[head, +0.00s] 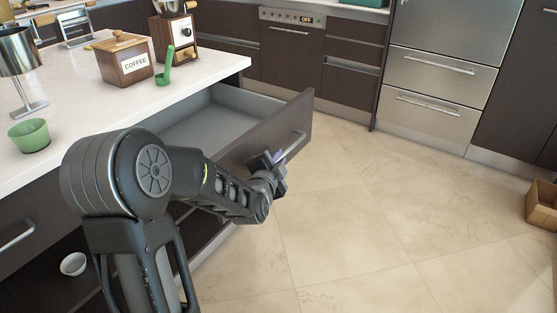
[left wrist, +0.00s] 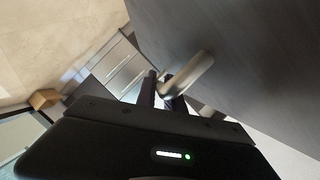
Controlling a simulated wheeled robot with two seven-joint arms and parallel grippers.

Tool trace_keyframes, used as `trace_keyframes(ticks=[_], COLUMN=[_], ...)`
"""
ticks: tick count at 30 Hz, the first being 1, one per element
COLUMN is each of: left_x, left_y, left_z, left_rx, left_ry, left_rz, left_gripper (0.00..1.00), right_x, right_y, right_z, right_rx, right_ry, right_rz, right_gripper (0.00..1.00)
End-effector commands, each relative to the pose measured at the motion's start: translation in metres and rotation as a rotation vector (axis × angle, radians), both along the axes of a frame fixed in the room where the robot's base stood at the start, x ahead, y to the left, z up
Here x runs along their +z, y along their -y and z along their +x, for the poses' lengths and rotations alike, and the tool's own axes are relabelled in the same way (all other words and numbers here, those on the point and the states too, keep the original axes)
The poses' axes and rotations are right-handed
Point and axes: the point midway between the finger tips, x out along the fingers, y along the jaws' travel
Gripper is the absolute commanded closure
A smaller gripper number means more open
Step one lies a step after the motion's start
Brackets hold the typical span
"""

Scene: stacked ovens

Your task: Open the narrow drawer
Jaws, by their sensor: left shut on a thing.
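The drawer (head: 265,135) under the white counter is pulled well out, and its grey inside shows empty in the part I see. Its dark front carries a metal bar handle (head: 297,141). My left gripper (head: 276,160) is at the near end of this handle, in front of the drawer face. In the left wrist view, the fingers (left wrist: 160,88) are shut on the handle (left wrist: 190,75), beside the dark drawer front (left wrist: 250,60). The exact contact is partly hidden. My right gripper is not in view.
On the white counter (head: 70,125) stand a wooden coffee box (head: 125,60), a grinder (head: 174,35), a green scoop (head: 165,70) and a green cup (head: 30,135). A white bowl (head: 74,264) sits in a lower open space. A cardboard box (head: 541,204) is far right. The tiled floor between is clear.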

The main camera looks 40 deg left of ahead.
Motion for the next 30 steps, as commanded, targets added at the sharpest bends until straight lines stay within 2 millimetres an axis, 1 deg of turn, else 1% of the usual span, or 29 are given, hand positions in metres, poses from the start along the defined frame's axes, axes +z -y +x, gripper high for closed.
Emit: trace_keyframes(ticks=[3,4,12,19,23,26,30], left_x=[-0.001,-0.001,0.0,0.0,0.002,0.005,0.011], left_y=[0.0,0.0,0.0,0.0,0.002,0.006,0.014], left_z=[0.0,0.0,0.0,0.0,-0.006,-0.016,-0.037], left_rx=[-0.001,-0.001,0.0,0.0,0.001,0.0,0.001], left_ry=[-0.001,-0.001,0.0,0.0,0.001,0.002,0.001], left_rz=[0.0,0.0,0.0,-0.001,-0.001,0.0,-0.001], left_gripper=[1.0,0.87,0.66,0.66,0.66,0.66,0.66], right_x=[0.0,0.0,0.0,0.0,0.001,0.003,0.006], right_y=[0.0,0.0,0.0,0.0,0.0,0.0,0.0], right_z=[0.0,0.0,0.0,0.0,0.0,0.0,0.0], right_rx=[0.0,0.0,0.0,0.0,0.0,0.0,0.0], right_ry=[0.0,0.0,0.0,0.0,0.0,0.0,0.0], right_rz=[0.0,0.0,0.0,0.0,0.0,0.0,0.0], right_gripper=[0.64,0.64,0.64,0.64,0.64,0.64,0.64])
